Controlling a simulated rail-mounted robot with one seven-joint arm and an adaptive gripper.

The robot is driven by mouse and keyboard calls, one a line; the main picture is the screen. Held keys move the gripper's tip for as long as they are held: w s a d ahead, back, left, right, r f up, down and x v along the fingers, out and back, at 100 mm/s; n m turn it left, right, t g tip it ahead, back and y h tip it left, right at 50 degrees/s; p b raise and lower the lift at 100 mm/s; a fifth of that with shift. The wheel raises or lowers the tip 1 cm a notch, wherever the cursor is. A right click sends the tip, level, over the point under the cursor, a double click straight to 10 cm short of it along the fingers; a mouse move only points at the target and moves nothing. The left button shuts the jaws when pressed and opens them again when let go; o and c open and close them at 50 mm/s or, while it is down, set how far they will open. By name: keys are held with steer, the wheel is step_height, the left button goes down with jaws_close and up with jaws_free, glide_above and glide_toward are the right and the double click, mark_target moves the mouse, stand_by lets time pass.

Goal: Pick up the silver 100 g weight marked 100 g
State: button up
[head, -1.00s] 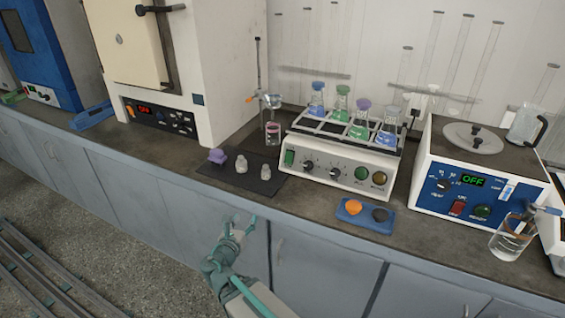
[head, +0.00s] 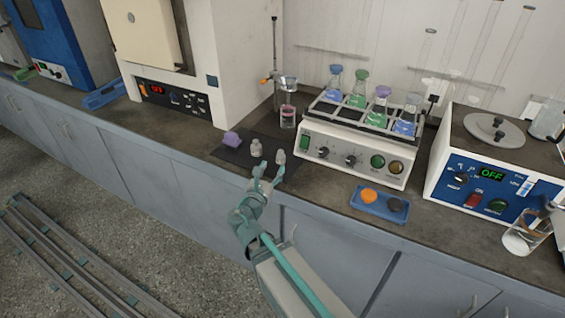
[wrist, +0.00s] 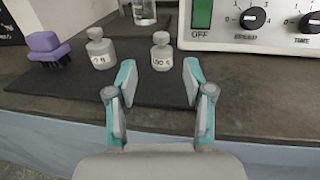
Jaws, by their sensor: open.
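The silver weight with a label that looks like 100 g (wrist: 161,52) stands upright on the dark mat (wrist: 95,83) in the wrist view. In the head view it is the right one of two weights (head: 280,157). A second silver weight (wrist: 100,50) stands to its left; its label is hard to read, and it also shows in the head view (head: 256,148). My gripper (wrist: 158,82) is open and empty at the mat's front edge. Its fingers point forward, and the 100 g weight stands beyond the fingertips, between them in the picture.
A purple brush (wrist: 46,48) lies on the mat's left part. A white shaker with flasks (head: 352,148) stands close behind and right. A glass beaker (head: 288,115) stands behind the weights. A blue tray (head: 378,206) lies to the right on the counter.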

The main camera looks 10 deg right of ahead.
mark_target(280, 154)
steer(key=x, duration=0.2)
steer(key=p+x, duration=0.1)
steer(key=x, duration=0.4)
steer(key=shift+w+d+r, duration=0.2)
steer(key=shift+d+r, duration=0.05)
steer(key=shift+r, duration=0.15)
jaws_close()
